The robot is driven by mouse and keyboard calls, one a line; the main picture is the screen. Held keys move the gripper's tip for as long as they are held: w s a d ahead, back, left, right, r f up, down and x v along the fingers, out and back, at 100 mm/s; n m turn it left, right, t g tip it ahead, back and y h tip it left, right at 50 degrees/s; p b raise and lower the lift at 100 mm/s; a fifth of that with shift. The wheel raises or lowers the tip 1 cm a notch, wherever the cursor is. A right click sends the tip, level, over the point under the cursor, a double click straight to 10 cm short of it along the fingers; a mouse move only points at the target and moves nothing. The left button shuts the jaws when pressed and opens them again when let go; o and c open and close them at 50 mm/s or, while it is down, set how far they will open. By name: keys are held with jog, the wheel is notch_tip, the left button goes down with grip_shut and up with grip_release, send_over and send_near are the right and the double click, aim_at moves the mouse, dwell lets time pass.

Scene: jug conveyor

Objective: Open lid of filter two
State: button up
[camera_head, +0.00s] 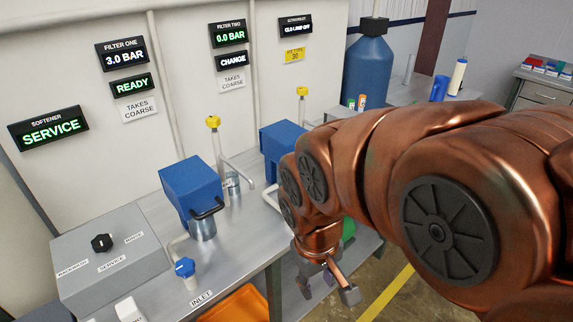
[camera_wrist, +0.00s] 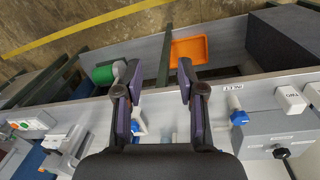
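Filter two is the blue housing (camera_head: 280,139) on the bench, below the display (camera_head: 229,34) that reads FILTER TWO 0.0 BAR and the CHANGE sign (camera_head: 232,61). Its lid looks closed, and its right side is partly hidden by my arm. My gripper (camera_head: 327,287) is open and empty in front of the bench edge, to the lower right of filter two and apart from it. In the wrist view my two fingers (camera_wrist: 159,76) are spread with nothing between them. I cannot make out filter two in that view.
Filter one (camera_head: 190,184), blue with a black handle (camera_head: 206,208), stands left of filter two. Yellow-topped valves (camera_head: 213,122) rise behind. A blue inlet knob (camera_head: 185,267) and grey softener box (camera_head: 108,255) are nearer. An orange tray (camera_wrist: 190,50) lies below the bench.

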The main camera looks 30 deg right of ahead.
jog(key=w+d+r+n+t+h+b, duration=0.2)
jog(key=w+d+n+t+h+b, duration=0.3)
jog(key=w+d, duration=1)
jog(key=w+d+r+n+t+b, duration=0.25)
jog(key=w+d+t+b, duration=0.45)
jog(key=w+d, duration=0.7)
jog(key=w+a+f+n+t+y+b, duration=0.35)
jog(key=w+f+n+y+b, duration=0.25)
jog(key=f+n+y+b, duration=0.5)
jog(key=shift+w+a+f+n+h+p, duration=0.15)
jog(key=shift+w+a+n+h+p, duration=0.15)
jog(key=shift+w+p, duration=0.65)
jog(key=shift+w+a+f+n+h+p, duration=0.15)
jog(key=shift+w+n+p, duration=0.3)
jog(key=shift+w, duration=0.95)
jog(key=shift+w+a+f+n+h+p, duration=0.25)
jog(key=shift+w+p, duration=0.45)
jog(key=shift+w, duration=0.45)
jog(key=shift+c, duration=0.2)
grip_shut()
jog(key=shift+a, duration=0.1)
